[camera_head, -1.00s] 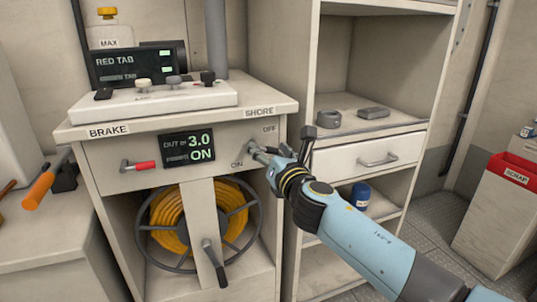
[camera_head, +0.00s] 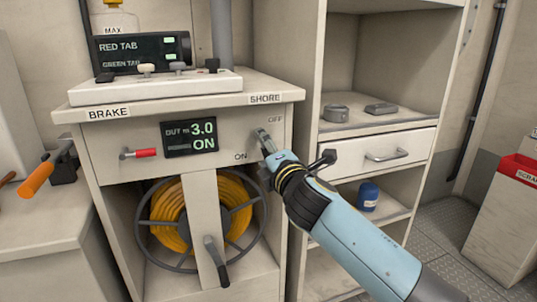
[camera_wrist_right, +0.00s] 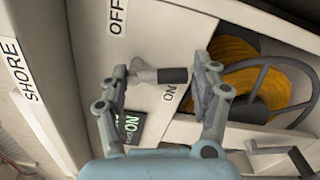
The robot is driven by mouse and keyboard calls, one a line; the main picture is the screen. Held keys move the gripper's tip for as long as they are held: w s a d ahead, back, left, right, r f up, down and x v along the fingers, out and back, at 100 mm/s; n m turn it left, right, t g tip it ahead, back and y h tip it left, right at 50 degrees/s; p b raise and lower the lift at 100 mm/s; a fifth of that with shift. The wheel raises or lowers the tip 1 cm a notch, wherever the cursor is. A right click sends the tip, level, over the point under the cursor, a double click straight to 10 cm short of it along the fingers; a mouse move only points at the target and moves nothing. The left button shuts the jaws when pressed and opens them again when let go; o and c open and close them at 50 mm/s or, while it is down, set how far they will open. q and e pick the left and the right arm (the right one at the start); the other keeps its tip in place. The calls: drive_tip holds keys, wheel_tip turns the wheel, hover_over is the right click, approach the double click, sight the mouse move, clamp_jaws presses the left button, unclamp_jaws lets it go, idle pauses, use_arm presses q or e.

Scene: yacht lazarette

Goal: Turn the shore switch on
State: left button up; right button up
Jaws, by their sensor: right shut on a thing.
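The shore switch (camera_wrist_right: 172,75) is a small lever with a pale base and dark grip on the cabinet front, between the OFF and ON labels. In the wrist view its dark grip lies close to the ON label. My right gripper (camera_wrist_right: 160,72) has a finger on each side of the switch and is shut on it; in the head view the gripper (camera_head: 266,142) partly hides the lever. The display (camera_head: 190,136) on the same panel reads 3.0 and ON. My left gripper is not in view.
A red-handled brake lever (camera_head: 145,153) sits left of the display. Below are a yellow hose reel (camera_head: 168,222) and a dark-handled lever (camera_head: 216,262). Shelves with a drawer (camera_head: 375,156) stand right, near my arm. A red-rimmed bin (camera_head: 522,170) stands far right.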

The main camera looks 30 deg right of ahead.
drive_tip(key=shift+a+f+m+b, duration=0.2)
drive_tip(key=shift+m+b, duration=0.1)
drive_tip(key=shift+m, duration=0.5)
drive_tip(key=shift+a+f+m+b, duration=0.15)
drive_tip(key=shift+m+b, duration=0.1)
drive_tip(key=shift+m, duration=0.55)
drive_tip(key=o, duration=0.9)
drive_tip(key=shift+o, duration=1.4)
drive_tip(key=shift+r, duration=0.15)
drive_tip(key=shift+a, duration=0.1)
